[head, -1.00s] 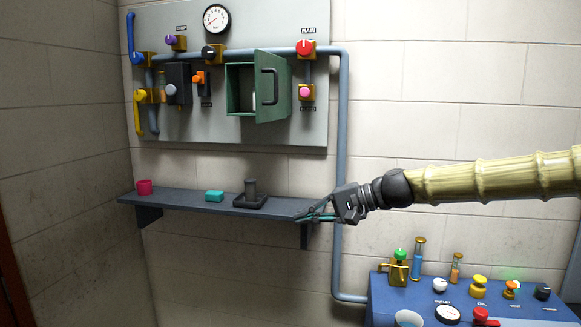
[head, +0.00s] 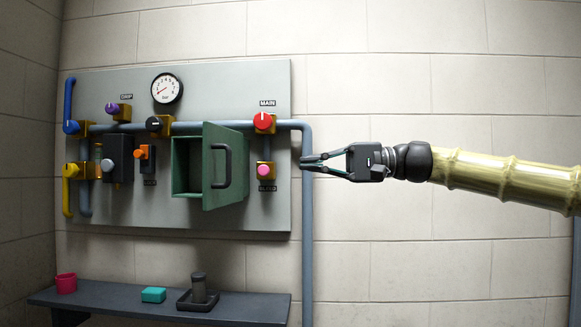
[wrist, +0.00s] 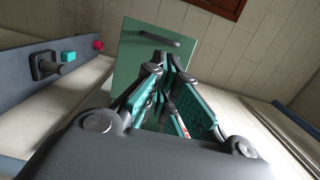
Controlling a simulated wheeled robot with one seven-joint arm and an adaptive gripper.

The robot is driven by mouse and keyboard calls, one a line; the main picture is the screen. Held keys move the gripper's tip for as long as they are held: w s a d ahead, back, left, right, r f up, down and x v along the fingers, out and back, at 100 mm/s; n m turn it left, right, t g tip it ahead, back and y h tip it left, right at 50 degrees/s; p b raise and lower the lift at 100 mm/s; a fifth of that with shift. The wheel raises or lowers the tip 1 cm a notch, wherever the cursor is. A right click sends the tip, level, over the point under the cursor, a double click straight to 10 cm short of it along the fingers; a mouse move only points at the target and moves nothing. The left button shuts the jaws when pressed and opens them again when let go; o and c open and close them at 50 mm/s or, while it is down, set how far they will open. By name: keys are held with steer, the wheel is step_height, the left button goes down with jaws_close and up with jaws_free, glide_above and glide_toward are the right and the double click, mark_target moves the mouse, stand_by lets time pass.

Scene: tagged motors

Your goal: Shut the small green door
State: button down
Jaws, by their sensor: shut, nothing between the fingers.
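The small green door (head: 225,166) stands open on the grey wall panel, swung out on the right side of its green box (head: 187,167). A dark curved handle (head: 221,165) is on its face. The inside of the box shows at the left. My gripper (head: 302,162) is shut and empty, to the right of the door and apart from it in the head view, in front of the blue pipe. In the wrist view, the green door (wrist: 135,50) with its dark handle is beyond my gripper fingers (wrist: 163,70), which partly cover it.
The red MAIN knob (head: 264,122) and pink knob (head: 265,170) sit between the door and my gripper. Bare wall lies around my arm.

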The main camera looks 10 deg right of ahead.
steer(key=w+a+p, duration=0.2)
steer(key=a+p, duration=0.2)
steer(key=a, duration=0.8)
steer(key=shift+w+a+f, duration=0.25)
steer(key=shift+w+a, duration=0.15)
steer(key=shift+w, duration=0.1)
